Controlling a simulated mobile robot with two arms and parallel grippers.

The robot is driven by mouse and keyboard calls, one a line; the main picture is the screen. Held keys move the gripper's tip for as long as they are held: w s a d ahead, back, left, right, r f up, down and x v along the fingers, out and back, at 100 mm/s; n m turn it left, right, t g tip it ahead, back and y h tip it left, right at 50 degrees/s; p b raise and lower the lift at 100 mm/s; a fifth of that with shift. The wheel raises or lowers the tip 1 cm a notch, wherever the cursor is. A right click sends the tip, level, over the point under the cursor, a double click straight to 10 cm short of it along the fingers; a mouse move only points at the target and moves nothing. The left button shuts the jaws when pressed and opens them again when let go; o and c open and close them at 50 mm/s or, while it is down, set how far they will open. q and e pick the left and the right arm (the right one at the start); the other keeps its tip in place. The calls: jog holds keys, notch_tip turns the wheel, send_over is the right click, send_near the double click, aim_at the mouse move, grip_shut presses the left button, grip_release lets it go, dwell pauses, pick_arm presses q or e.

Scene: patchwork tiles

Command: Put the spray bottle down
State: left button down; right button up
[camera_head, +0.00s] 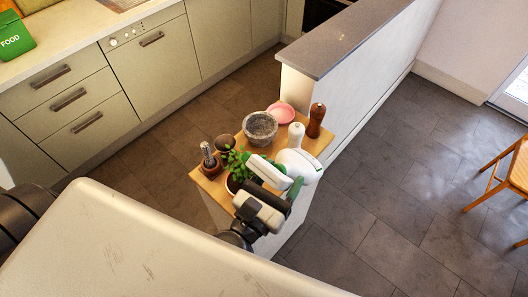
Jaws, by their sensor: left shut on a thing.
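My left gripper (272,184) reaches up from the bottom middle, over the near right part of a small wooden-topped stand (241,140). It is shut on a white and green object at its fingers, which I take to be the spray bottle (297,186). The gripper covers part of it, and its base is hidden, so I cannot tell whether it touches the wooden top. A rounded white shape (300,163) shows just behind it; I cannot tell whether this belongs to the bottle. My right gripper is not in view.
The stand also holds a leafy plant (238,163), a dark bottle-like item (209,159), a small brown bowl (225,142), a stone mortar (260,127), a pink dish (281,112), a white mill (296,135) and a brown mill (316,121). A half wall (350,85) stands behind.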

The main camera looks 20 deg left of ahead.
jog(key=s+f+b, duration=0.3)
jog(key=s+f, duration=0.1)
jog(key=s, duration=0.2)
pick_arm(q)
jog(key=w+a+f+b, duration=0.1)
jog(key=a+f+b, duration=0.1)
jog(key=a+f, duration=0.1)
jog(key=w+a+f+b, duration=0.1)
jog(key=w+a+f, duration=0.1)
jog(key=a+f, duration=0.1)
jog(key=w+a+f+b, duration=0.2)
jog(key=a+f, duration=0.1)
jog(key=shift+a+f+b, duration=0.1)
jog(key=shift+b, duration=0.2)
jog(key=shift+s+f+b, duration=0.1)
jog(key=shift+f+b, duration=0.35)
jog(key=shift+r, duration=0.1)
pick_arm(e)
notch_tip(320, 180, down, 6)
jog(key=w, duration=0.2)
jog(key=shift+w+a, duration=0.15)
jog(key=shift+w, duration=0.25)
pick_arm(q)
jog(key=shift+c, duration=1.4)
grip_release()
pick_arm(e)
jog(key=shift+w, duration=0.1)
